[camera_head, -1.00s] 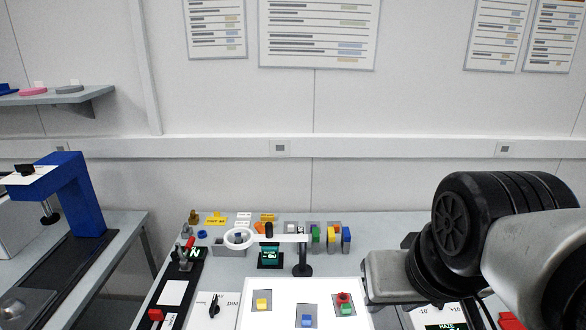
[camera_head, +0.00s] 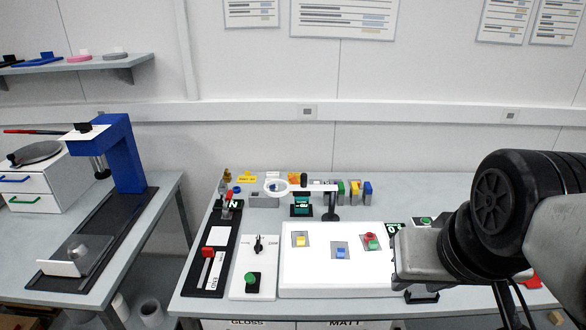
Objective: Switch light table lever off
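The light table (camera_head: 330,275) has a bright white, lit top at the front of the bench. To its left, a white panel carries a black pointer knob (camera_head: 259,244) and a green button (camera_head: 252,279). Further left, a red handle (camera_head: 208,252) sits on a black plate. I cannot tell for sure which of these is the light table's lever. My arm comes in from the right, and its grey end (camera_head: 420,255) overlaps the right side of the light table in the picture, apart from these controls. My gripper's fingers are not clearly visible.
Yellow, blue and red-and-green pieces (camera_head: 341,251) lie on the light table. A ring magnifier (camera_head: 277,187) and small coloured blocks (camera_head: 354,188) stand behind it. A blue press-like stand (camera_head: 125,150) is on a separate left bench, with a gap between the benches.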

